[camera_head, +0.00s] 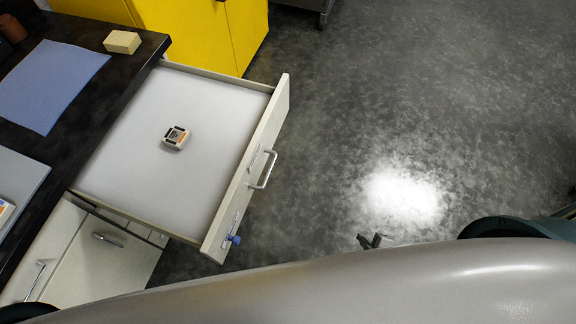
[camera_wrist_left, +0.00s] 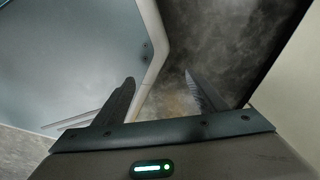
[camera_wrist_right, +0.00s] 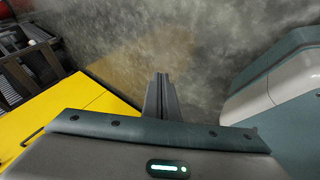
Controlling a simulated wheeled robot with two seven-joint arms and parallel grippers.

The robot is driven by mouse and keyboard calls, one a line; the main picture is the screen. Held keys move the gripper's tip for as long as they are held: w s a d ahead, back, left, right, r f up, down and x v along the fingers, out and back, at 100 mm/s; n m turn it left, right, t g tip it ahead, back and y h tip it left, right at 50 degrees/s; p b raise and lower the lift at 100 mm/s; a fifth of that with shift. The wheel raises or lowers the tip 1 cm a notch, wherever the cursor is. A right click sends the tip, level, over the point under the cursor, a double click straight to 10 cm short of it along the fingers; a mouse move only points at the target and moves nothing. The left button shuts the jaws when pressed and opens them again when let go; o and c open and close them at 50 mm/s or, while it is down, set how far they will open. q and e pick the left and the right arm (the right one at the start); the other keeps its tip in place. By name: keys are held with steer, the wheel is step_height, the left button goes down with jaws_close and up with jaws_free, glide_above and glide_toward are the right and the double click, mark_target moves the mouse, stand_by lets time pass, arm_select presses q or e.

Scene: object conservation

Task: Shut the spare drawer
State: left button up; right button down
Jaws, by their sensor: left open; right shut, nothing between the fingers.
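The drawer (camera_head: 246,187) stands pulled out from the dark-topped counter, with a metal handle (camera_head: 265,170) on its front. A blue knob-like piece (camera_head: 234,239) sits low on the drawer front. My right gripper (camera_head: 370,240) is over the floor, to the right of the drawer and apart from it. In the right wrist view its fingers (camera_wrist_right: 160,95) are together and empty. My left gripper (camera_wrist_left: 158,90) is open with nothing between its fingers; it is not clearly visible in the head view.
A yellow cabinet (camera_head: 200,35) stands behind the drawer and also shows in the right wrist view (camera_wrist_right: 75,115). The counter (camera_head: 75,105) holds a blue cloth (camera_head: 50,82) and a yellowish block (camera_head: 122,42). Closed cabinet fronts (camera_head: 100,260) are below. Floor to the right is clear.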

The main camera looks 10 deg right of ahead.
steer(key=w+a+r+n+t+y+b, duration=0.3)
steer(key=w+r+n+t+y+b, duration=0.35)
steer(key=w+r+n, duration=0.95)
arm_select(q)
steer(key=w+d+t+b, duration=0.1)
steer(key=w+d+b, duration=0.1)
steer(key=w+b, duration=0.5)
steer(key=w, duration=0.5)
steer(key=shift+w, duration=0.3)
arm_select(e)
steer(key=s+a+r+n+g+y, duration=0.1)
steer(key=a+r+n+g+y, duration=0.1)
steer(key=a+r+n+y, duration=0.2)
steer(key=s+a+r+n+g+y, duration=0.2)
steer(key=a+r+n+y, duration=0.3)
steer(key=r+n, duration=0.6)
steer(key=n+y, duration=0.1)
steer(key=n, duration=0.3)
steer(key=shift+s+r+n, duration=0.2)
steer(key=shift+n, duration=0.1)
